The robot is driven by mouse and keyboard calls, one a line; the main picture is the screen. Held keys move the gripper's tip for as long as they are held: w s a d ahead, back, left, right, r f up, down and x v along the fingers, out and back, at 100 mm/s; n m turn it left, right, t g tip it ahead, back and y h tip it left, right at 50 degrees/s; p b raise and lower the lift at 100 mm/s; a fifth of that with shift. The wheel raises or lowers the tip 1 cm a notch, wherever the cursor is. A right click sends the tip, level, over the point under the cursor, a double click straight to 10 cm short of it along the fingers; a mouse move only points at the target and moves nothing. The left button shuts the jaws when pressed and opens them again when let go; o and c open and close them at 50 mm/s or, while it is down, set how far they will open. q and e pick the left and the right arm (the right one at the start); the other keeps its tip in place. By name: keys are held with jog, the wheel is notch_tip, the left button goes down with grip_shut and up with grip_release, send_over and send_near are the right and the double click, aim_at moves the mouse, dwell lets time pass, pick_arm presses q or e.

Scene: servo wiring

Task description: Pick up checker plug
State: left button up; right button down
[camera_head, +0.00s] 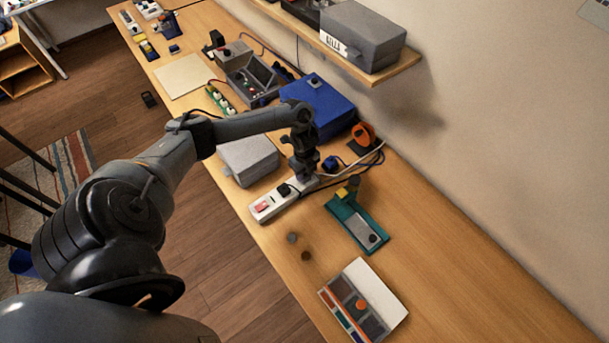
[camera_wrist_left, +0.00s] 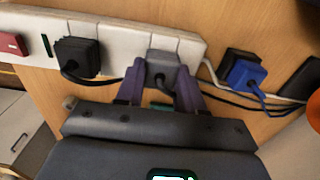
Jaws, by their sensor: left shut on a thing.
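The white power strip (camera_head: 268,207) lies on the bench in the head view, with a red switch at its near end. In the left wrist view the power strip (camera_wrist_left: 120,36) runs across the top. A black plug (camera_wrist_left: 76,57) sits in it. My left gripper (camera_head: 304,178) is over the strip's far end, pointing down. In the wrist view its purple fingers (camera_wrist_left: 162,88) are shut on a grey plug (camera_wrist_left: 163,64) with a dark cable. I cannot tell whether this plug is seated or just above its socket. A blue plug (camera_wrist_left: 246,74) lies just off the strip's end.
A teal device (camera_head: 357,224) lies right of the strip. A grey case (camera_head: 248,160) and a blue case (camera_head: 320,108) stand behind it. A white-lidded box (camera_head: 374,296) is near the front. Cables run beside the blue plug. The bench at right is clear.

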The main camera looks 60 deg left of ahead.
aim_at(305, 174)
pick_arm(q)
jog(key=shift+r, duration=0.1)
jog(key=shift+r, duration=0.75)
notch_tip(305, 174, up, 3)
jog(key=shift+f, duration=0.15)
jog(key=d+r+p, duration=0.4)
jog(key=d+r, duration=0.2)
jog(key=d, duration=0.5)
jog(key=shift+s+d+r, duration=0.15)
jog(key=shift+d+r, duration=0.2)
